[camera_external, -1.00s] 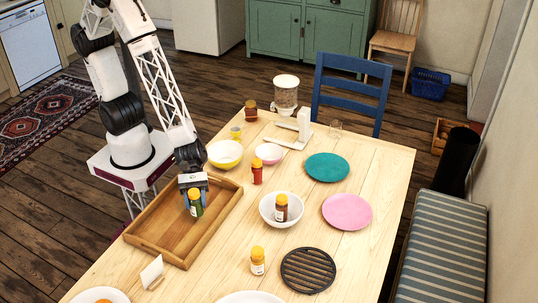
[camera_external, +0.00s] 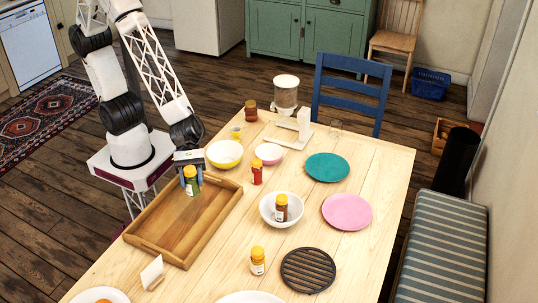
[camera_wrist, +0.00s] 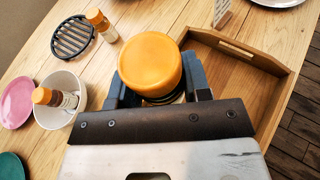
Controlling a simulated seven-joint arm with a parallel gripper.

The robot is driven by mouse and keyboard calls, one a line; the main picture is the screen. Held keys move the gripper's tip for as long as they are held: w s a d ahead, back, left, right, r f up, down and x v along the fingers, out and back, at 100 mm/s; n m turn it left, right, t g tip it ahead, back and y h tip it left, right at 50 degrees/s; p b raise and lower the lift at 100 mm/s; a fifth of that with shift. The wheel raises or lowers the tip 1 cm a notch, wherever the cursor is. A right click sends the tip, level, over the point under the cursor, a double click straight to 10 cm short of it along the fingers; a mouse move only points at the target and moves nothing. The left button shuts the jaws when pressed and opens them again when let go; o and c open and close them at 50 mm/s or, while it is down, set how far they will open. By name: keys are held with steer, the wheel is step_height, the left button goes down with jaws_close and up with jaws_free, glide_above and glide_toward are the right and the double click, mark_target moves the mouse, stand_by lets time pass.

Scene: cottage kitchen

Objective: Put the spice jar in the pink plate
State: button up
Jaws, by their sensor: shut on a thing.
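My gripper (camera_external: 188,166) is shut on a spice jar (camera_external: 192,184) with an orange-yellow lid and green contents. It holds the jar upright above the wooden tray (camera_external: 160,246). In the wrist view the jar's lid (camera_wrist: 150,67) sits between the two fingers and hides most of its body. The pink plate (camera_external: 347,212) lies empty on the right side of the table, well away from my gripper. Its edge also shows at the left of the wrist view (camera_wrist: 17,103).
Between tray and plate stand a white bowl (camera_external: 268,213) holding another spice jar (camera_external: 281,208), and a red-bodied jar (camera_external: 257,174). A further jar (camera_external: 257,262) stands near the black trivet (camera_external: 309,271). A teal plate (camera_external: 327,167) lies behind the pink plate.

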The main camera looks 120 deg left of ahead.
step_height(320, 180, up, 3)
steer(key=shift+f, duration=0.1)
steer(key=shift+w+a+f, duration=0.15)
steer(key=shift+w+a, duration=0.1)
steer(key=shift+w, duration=0.25)
steer(key=shift+w+a, duration=0.15)
steer(key=shift+w, duration=0.2)
steer(key=w+a+n+t+y, duration=0.1)
steer(key=w+a+n+y, duration=0.1)
steer(key=w+a, duration=2.4)
step_height(320, 180, down, 11)
steer(key=d, duration=0.1)
steer(key=shift+w+d+t+h, duration=0.15)
steer(key=shift+w+t+h, duration=0.15)
steer(key=shift+w, duration=0.15)
steer(key=shift+f, duration=0.1)
steer(key=w, duration=0.5)
steer(key=w+f, duration=0.1)
steer(key=w, duration=1)
steer(key=shift+f, duration=0.2)
